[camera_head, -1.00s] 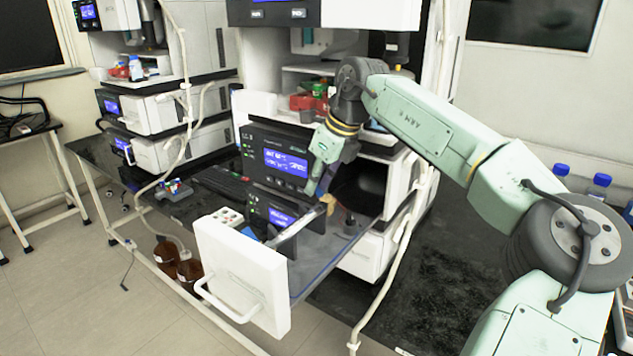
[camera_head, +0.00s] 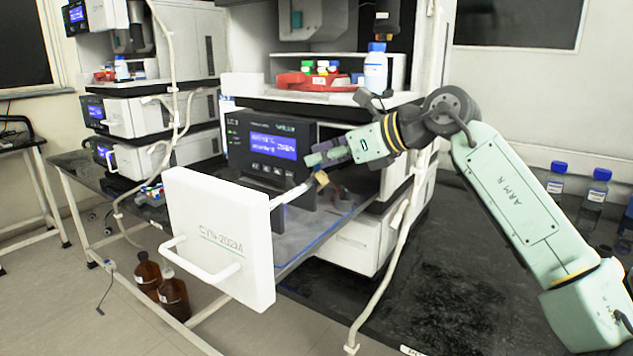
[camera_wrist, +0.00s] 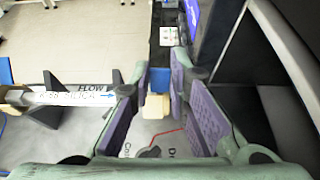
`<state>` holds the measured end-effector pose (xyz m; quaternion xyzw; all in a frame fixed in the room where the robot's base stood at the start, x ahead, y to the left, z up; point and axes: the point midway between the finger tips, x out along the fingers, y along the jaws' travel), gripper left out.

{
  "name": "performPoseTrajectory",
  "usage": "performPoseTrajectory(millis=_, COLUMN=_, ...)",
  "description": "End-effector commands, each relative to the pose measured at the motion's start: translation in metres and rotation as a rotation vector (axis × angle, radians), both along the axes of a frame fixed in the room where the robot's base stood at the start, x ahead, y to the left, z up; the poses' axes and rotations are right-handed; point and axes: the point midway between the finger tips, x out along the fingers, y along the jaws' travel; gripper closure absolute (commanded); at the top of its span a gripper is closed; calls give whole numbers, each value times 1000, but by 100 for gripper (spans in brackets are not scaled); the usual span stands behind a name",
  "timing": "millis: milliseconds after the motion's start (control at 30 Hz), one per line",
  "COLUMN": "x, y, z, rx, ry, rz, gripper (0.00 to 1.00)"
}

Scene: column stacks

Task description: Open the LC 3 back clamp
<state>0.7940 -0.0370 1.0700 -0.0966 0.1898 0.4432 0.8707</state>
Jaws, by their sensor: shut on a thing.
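The LC 3 unit (camera_head: 262,140) has a black front with a lit blue screen. Its drawer (camera_head: 222,235) stands pulled out. A white column (camera_head: 292,193) lies along the open drawer. My gripper (camera_head: 312,157) reaches in from the right at the column's back end. In the wrist view its purple-padded fingers (camera_wrist: 160,78) flank a small blue part (camera_wrist: 160,80) and a tan block (camera_wrist: 157,106). It is shut on the back clamp, which the fingers largely hide.
A red tray (camera_head: 315,82) and a white bottle (camera_head: 376,68) stand above the unit. A pale hose (camera_head: 385,270) hangs at the right. Brown bottles (camera_head: 172,290) stand low at left; blue-capped bottles (camera_head: 595,190) stand at right. The dark bench (camera_head: 455,270) has free room.

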Motion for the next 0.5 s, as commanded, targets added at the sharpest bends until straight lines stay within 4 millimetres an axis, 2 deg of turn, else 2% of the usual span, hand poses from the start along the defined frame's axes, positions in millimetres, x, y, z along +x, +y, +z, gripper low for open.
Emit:
performPoseTrajectory(millis=33, x=-2, y=-2, z=-11, rx=44, ry=-28, rz=1, gripper=100)
performPoseTrajectory(millis=500, x=-13, y=-17, z=-19, rx=382, ry=-273, rz=1, gripper=100)
